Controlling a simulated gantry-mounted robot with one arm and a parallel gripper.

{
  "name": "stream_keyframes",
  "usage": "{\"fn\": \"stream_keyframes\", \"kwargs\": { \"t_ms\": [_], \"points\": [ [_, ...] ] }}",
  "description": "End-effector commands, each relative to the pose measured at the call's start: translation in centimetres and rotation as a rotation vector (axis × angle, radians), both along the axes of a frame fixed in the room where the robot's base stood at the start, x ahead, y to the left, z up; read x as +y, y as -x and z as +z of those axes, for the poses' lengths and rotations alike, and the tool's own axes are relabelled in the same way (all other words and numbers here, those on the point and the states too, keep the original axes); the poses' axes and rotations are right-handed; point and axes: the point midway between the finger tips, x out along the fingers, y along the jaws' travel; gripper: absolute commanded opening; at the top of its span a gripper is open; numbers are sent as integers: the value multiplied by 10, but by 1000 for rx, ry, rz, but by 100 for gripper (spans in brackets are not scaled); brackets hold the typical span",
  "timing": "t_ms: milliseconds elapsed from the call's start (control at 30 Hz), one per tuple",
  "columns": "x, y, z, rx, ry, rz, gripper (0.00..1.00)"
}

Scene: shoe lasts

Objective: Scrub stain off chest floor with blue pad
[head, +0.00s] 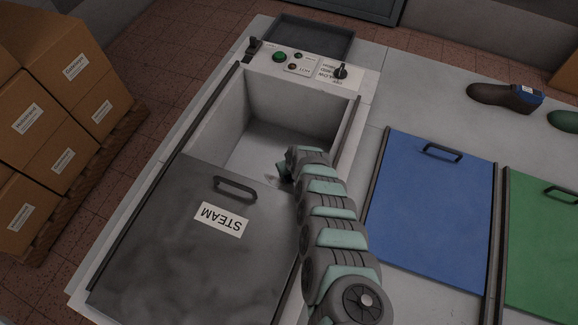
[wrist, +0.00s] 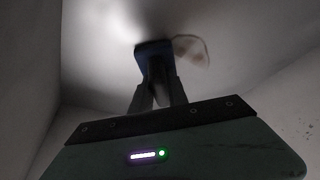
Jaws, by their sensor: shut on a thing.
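In the wrist view my gripper (wrist: 158,85) is shut on a dark blue pad (wrist: 152,48) and holds it at or just above the chest floor (wrist: 100,70). I cannot tell whether the pad touches the floor. A brownish ring-shaped stain (wrist: 192,48) lies just right of the pad. In the head view my arm reaches down into the open half of the steam chest (head: 228,112).
The grey STEAM lid (head: 165,245) covers the chest's near part. The chest walls stand close around my arm. A control panel (head: 300,66) is at the far end. A blue lid (head: 430,205) and a green lid (head: 545,235) lie to the right, with a brown shoe last (head: 495,94) beyond.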

Motion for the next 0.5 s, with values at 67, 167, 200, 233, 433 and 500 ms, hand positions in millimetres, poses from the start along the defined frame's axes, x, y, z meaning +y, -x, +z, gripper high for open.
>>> {"fn": "stream_keyframes", "kwargs": {
  "t_ms": [67, 167, 200, 233, 433, 500],
  "points": [
    [0, 1, 0, 2, 1, 3, 0],
    [2, 1, 11, -1, 0, 5, 0],
    [-8, 3, 23, -2, 12, 11, 0],
    [-2, 2, 25, -5, 11, 18, 0],
    [2, 1, 42, -6, 10, 19, 0],
    [3, 1, 49, -7, 10, 20, 0]
  ]
}}
